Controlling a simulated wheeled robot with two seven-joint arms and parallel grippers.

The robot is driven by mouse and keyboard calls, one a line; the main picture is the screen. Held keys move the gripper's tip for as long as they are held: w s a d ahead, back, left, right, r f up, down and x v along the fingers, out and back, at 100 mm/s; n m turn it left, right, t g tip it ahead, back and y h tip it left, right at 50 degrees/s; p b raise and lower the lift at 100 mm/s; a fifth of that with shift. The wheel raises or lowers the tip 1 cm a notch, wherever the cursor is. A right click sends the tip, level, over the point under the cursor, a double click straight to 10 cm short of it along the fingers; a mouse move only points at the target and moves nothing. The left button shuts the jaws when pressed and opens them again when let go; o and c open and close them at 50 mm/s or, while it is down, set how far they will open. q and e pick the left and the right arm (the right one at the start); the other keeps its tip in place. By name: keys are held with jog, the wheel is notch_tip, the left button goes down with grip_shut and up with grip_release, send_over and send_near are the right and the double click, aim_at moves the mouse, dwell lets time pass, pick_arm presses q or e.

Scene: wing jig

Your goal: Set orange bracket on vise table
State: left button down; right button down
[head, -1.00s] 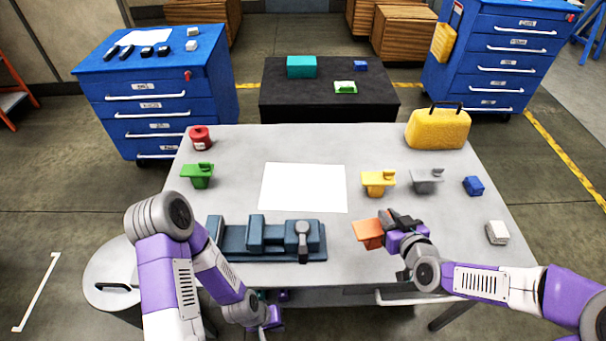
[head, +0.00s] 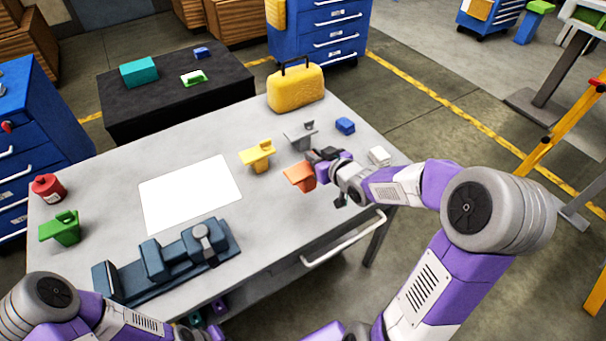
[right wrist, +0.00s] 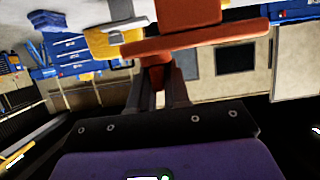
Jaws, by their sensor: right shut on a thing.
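The orange bracket (head: 300,175) is held by my right gripper (head: 318,163), which is shut on it above the right part of the grey table. In the right wrist view the orange bracket (right wrist: 195,38) sits between the fingers (right wrist: 158,95). The vise table (head: 105,190) is a light grey workbench with a dark blue vise (head: 165,262) along its front edge at the left. The bracket is to the right of the vise, apart from it. My left arm is at the lower left; its gripper (head: 207,312) is mostly hidden below the table edge.
A white sheet (head: 190,193) lies mid-table. Yellow (head: 257,155), grey (head: 300,134) and green (head: 60,228) brackets stand around it. A red can (head: 46,187), yellow case (head: 295,87), blue block (head: 345,126) and white block (head: 379,156) are near the edges.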

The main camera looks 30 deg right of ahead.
notch_tip(320, 180, down, 6)
jog(key=b, duration=0.2)
jog(key=shift+f, duration=0.25)
jog(key=c, duration=1.1)
grip_release()
